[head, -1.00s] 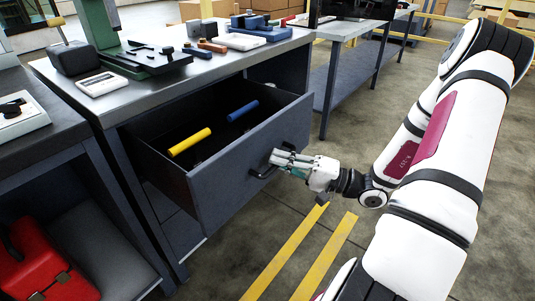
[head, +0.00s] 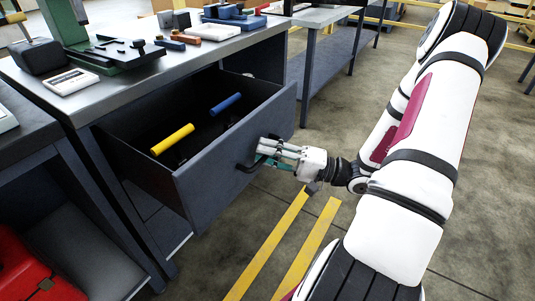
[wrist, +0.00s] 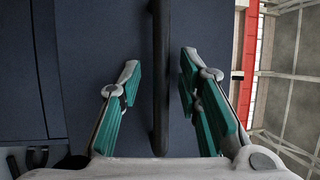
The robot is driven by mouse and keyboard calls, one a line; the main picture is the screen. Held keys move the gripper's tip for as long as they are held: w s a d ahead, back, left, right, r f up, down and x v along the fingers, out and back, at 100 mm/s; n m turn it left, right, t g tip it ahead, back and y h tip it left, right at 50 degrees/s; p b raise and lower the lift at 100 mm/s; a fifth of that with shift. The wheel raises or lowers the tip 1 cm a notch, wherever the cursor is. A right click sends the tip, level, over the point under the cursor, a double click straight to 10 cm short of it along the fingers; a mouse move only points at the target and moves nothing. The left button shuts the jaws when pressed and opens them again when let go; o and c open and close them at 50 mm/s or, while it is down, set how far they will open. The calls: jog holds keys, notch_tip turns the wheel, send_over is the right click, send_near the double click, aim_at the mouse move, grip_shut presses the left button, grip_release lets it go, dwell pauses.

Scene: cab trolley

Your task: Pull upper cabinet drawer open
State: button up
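The upper cabinet drawer (head: 215,160) stands well out from under the bench top, its inside showing. A yellow bar (head: 172,139) and a blue bar (head: 226,104) lie in it. Its black handle (head: 252,160) is on the dark front panel. My gripper (head: 266,149) is at the handle, coming from the right. In the wrist view the handle (wrist: 159,80) runs as an upright bar between the two green-padded fingers of my gripper (wrist: 161,62). The fingers are apart, with a gap to the handle on each side. The drawer front (wrist: 95,40) lies just beyond the fingertips.
The metal bench top (head: 120,95) holds a green machine stand (head: 105,52), a white device (head: 70,81) and several small tools. A red case (head: 35,275) sits on a lower shelf at left. Another bench (head: 330,50) stands behind. Floor with yellow stripes (head: 300,262) is open in front.

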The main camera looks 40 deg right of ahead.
jog(key=shift+d, duration=0.1)
jog(key=v, duration=1.2)
jog(key=shift+a, duration=0.2)
jog(key=a+r+n+g, duration=0.3)
jog(key=a+r+g, duration=0.2)
jog(key=a+g, duration=0.25)
jog(key=a+r+n+g, duration=0.3)
jog(key=a+r+g, duration=0.2)
jog(key=a+g, duration=0.3)
jog(key=s+a+r+n+g+h, duration=0.1)
jog(key=s+a+r+n+h, duration=0.1)
jog(key=s+a+h, duration=0.35)
jog(key=s+a+r+n+h, duration=0.1)
jog(key=s+a+r+h, duration=0.2)
jog(key=s+h, duration=0.4)
notch_tip(320, 180, up, 29)
jog(key=s+d+t+p, duration=0.1)
jog(key=t+p, duration=0.4)
jog(key=p, duration=2.2)
jog(key=shift+s+d+t+h, duration=0.3)
jog(key=shift+s+t+h, duration=0.05)
jog(key=shift+s, duration=0.4)
